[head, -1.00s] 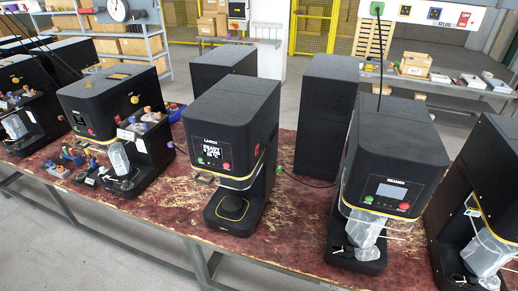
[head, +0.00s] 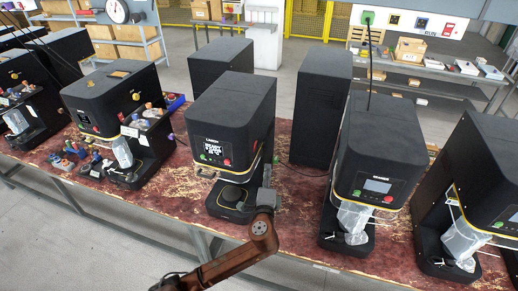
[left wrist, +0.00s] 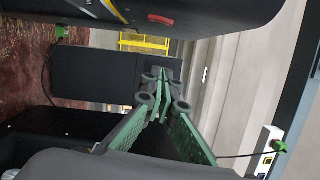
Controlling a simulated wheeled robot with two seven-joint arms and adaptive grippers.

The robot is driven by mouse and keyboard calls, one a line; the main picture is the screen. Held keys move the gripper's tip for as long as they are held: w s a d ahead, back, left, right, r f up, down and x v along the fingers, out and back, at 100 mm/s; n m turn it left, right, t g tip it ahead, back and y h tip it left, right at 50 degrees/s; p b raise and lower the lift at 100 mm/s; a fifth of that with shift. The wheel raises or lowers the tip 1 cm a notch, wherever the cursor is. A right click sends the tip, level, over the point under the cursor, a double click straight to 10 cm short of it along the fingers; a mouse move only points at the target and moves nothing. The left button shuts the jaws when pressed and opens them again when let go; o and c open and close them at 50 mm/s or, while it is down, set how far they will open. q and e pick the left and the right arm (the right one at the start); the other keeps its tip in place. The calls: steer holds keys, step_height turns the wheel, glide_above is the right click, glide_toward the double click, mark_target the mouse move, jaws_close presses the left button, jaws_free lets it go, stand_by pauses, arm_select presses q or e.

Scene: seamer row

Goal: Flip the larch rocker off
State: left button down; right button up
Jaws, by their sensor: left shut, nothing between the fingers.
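The larch machine (head: 232,110) is the black unit in the middle of the bench, with a lit display, a green button and a red button on its front. The black machine body (left wrist: 180,20) fills the top of that view. Whether the fingers touch the machine cannot be told. My right gripper is not in view.
The seamer (head: 380,150) stands right of the larch machine, a tall black cabinet (head: 320,105) behind the gap between them. More black machines stand left and right. The bench top (head: 297,215) is clear between larch and seamer. A black cable hangs to the seamer.

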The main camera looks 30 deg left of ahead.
arm_select(q)
steer(key=shift+f, duration=0.1)
steer(key=w+a+p, duration=0.3)
steer(key=w+a, duration=0.5)
steer(key=shift+a+r, duration=0.25)
steer(key=shift+r, duration=0.1)
